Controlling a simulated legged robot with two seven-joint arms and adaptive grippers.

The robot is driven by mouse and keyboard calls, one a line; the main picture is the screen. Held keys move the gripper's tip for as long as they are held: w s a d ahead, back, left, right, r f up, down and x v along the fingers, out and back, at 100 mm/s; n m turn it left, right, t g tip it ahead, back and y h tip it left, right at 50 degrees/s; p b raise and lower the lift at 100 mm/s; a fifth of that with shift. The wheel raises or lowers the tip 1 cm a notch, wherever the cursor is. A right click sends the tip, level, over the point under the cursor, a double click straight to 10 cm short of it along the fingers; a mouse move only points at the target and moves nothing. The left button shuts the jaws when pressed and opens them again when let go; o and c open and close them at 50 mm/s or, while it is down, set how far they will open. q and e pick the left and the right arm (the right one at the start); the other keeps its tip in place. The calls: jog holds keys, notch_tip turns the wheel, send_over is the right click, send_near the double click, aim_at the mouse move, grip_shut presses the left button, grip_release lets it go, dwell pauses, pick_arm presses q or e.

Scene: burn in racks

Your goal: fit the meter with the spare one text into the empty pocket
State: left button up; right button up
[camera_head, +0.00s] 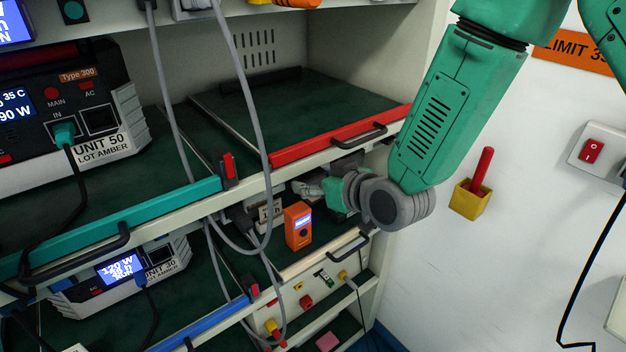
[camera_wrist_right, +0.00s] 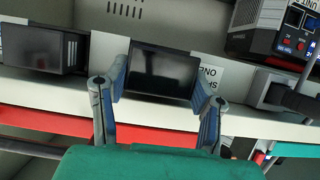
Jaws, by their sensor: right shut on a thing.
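My right gripper (camera_head: 312,190) reaches in from the right under the red-fronted shelf, mostly hidden by its own wrist. In the right wrist view, upside down, its two fingers (camera_wrist_right: 162,88) are closed against the sides of a dark-faced box (camera_wrist_right: 163,72); I cannot tell whether this is a meter. An orange meter (camera_head: 298,225) with a small lit blue display stands just below the fingers in the head view, close to a small labelled plate (camera_head: 270,210). An empty pocket cannot be made out. My left gripper is not in view.
A red bar (camera_head: 340,135) with a black handle runs above the gripper. Grey cables (camera_head: 262,130) hang before the rack. Units with lit displays (camera_head: 122,268) sit left. Another dark box (camera_wrist_right: 45,50) shows in the wrist view. A yellow holder (camera_head: 470,200) is on the right wall.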

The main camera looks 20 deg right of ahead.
jog(key=shift+s+d, duration=0.3)
jog(key=shift+s, duration=0.4)
jog(key=shift+s+d, duration=0.3)
jog(key=shift+s, duration=0.4)
jog(key=shift+s+d, duration=0.3)
jog(key=shift+s, duration=0.4)
